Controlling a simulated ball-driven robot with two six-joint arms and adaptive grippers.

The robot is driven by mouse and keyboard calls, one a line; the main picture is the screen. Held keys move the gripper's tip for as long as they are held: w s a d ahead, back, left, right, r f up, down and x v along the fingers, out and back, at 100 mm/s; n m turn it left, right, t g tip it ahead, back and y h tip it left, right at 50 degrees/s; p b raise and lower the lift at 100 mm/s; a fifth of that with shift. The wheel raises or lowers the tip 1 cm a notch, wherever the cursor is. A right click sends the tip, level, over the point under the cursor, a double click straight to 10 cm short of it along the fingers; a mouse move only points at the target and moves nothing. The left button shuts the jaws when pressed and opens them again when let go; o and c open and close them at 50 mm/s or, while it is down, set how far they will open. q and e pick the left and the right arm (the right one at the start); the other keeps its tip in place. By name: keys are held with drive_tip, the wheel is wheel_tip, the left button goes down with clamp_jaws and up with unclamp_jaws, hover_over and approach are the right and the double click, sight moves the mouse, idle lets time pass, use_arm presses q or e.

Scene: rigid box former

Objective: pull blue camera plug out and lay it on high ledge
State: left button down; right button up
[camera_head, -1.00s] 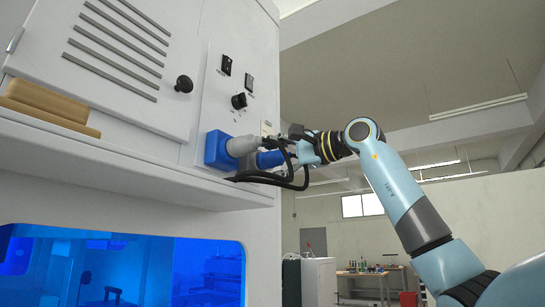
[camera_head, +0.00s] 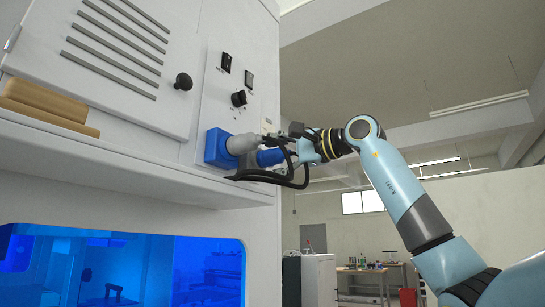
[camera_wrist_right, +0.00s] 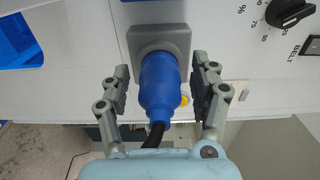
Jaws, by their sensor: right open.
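The blue camera plug (camera_wrist_right: 160,85) sits in a grey square socket (camera_wrist_right: 160,38) on the machine's panel, with a black cable (camera_wrist_right: 154,134) leaving its near end. It also shows in the head view (camera_head: 270,157), partly hidden by the gripper and cables. My right gripper (camera_wrist_right: 162,78) is open, with one finger on each side of the plug and gaps showing between. In the head view my right gripper (camera_head: 290,143) is at the panel. The high ledge (camera_head: 140,168) runs below the panel and vented door. My left gripper is not in view.
A larger blue socket with a grey plug (camera_head: 241,144) stands left of the blue plug, close to my gripper. Black cables (camera_head: 287,182) loop below. Tan blocks (camera_head: 45,105) lie at the ledge's left; a bare stretch lies between. Knobs (camera_head: 239,98) sit above.

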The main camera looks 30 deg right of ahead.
idle(0.3)
clamp_jaws()
idle(0.5)
drive_tip(key=shift+s+d, duration=0.1)
drive_tip(key=shift+s, duration=0.1)
drive_tip(key=shift+b+v, duration=0.45)
drive_tip(key=shift+v, duration=0.4)
drive_tip(key=shift+s+d+b, duration=0.1)
drive_tip(key=shift+s+b, duration=0.15)
drive_tip(key=shift+b, duration=0.05)
drive_tip(key=shift+b+v, duration=0.95)
drive_tip(key=shift+v, duration=0.7)
